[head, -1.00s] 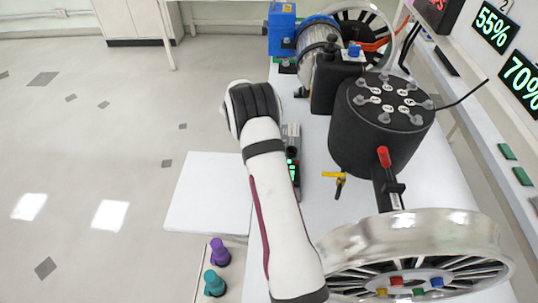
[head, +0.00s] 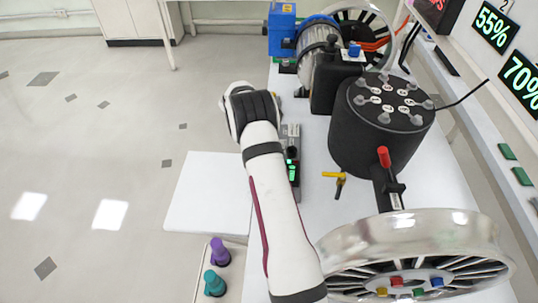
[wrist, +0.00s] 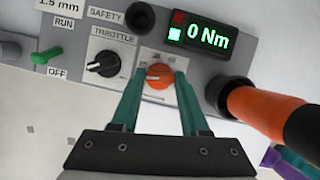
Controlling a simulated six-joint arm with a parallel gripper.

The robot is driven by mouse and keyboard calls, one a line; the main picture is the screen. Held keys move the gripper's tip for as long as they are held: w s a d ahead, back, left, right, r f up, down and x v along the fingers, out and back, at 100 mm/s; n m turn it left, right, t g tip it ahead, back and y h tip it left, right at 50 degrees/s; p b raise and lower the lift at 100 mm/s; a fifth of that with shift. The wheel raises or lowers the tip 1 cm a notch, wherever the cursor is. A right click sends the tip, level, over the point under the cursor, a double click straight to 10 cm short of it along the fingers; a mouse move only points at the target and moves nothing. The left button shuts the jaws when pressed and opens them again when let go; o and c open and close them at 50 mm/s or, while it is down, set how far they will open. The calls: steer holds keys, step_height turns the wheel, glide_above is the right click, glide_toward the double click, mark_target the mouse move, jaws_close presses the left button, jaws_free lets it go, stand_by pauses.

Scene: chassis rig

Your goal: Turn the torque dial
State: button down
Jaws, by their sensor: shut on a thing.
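The torque dial (wrist: 159,76) is an orange knob on a grey control panel (wrist: 214,64) in the wrist view. My gripper (wrist: 160,82) has its two teal fingers on either side of this knob, and they are closed on it. The green display (wrist: 199,36) just right of the dial reads 0 Nm. Small marks above the dial are too blurred to read. In the head view my arm hides the gripper and the dial, and only part of the panel (head: 293,140) shows beside it.
A black throttle knob (wrist: 103,64) sits left of the dial, with a green run/off switch (wrist: 53,53) farther left. A thick orange and black handle (wrist: 262,108) sticks out close on the right. In the head view a black cylinder (head: 375,135) stands right of my arm.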

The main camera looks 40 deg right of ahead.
steer(key=m, duration=0.2)
steer(key=m+g+y, duration=0.1)
steer(key=m, duration=0.2)
steer(key=shift+w+d+m+y, duration=0.1)
steer(key=shift+m+y, duration=0.2)
steer(key=m+y, duration=0.1)
steer(key=m, duration=0.1)
steer(key=m+y, duration=0.1)
steer(key=m, duration=0.2)
steer(key=shift+d+m+g, duration=0.15)
steer(key=shift+m+g, duration=0.15)
steer(key=shift+g, duration=0.1)
steer(key=shift+c, duration=2)
jaws_free()
step_height(320, 180, up, 4)
steer(key=shift+r, duration=0.25)
steer(key=s+d+r, duration=0.4)
steer(key=s+r, duration=0.2)
steer(key=s, duration=0.4)
steer(key=shift+s+d+r, duration=0.3)
steer(key=shift+s, duration=0.1)
